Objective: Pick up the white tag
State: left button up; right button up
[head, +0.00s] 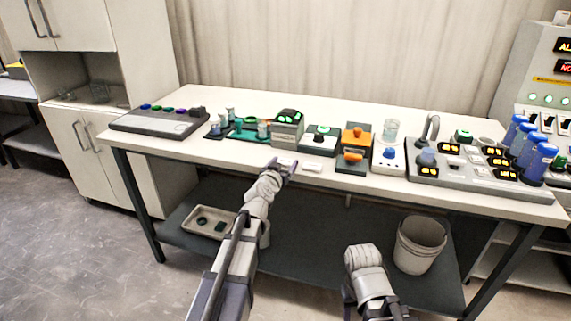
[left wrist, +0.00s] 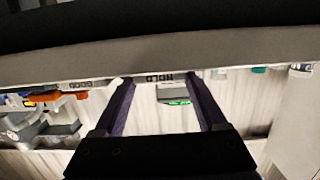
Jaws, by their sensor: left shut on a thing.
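My left gripper (head: 283,164) is at the front edge of the table, with its purple fingers apart around a small pale piece. That piece looks like the white tag (head: 284,160), and the jaws are shut on it. In the left wrist view the fingertips (left wrist: 160,82) flank a pale strip with dark lettering (left wrist: 160,77); its outline is hard to make out. A second small white piece (head: 312,167) lies on the table just right of the gripper. My right arm is low in front of the table, and its gripper does not show.
On the table (head: 230,160) stand a grey panel with coloured knobs (head: 160,119), a green-topped box (head: 287,128), an orange-and-dark device (head: 354,150) and a station with blue bottles (head: 475,160). A bucket (head: 420,245) and a tray (head: 208,222) are on the lower shelf.

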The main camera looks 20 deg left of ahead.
aim_at(284, 163)
pick_arm(q)
jog(key=c, duration=0.4)
jog(key=shift+r, duration=0.15)
notch_tip(284, 163, up, 10)
jog(key=p, duration=1)
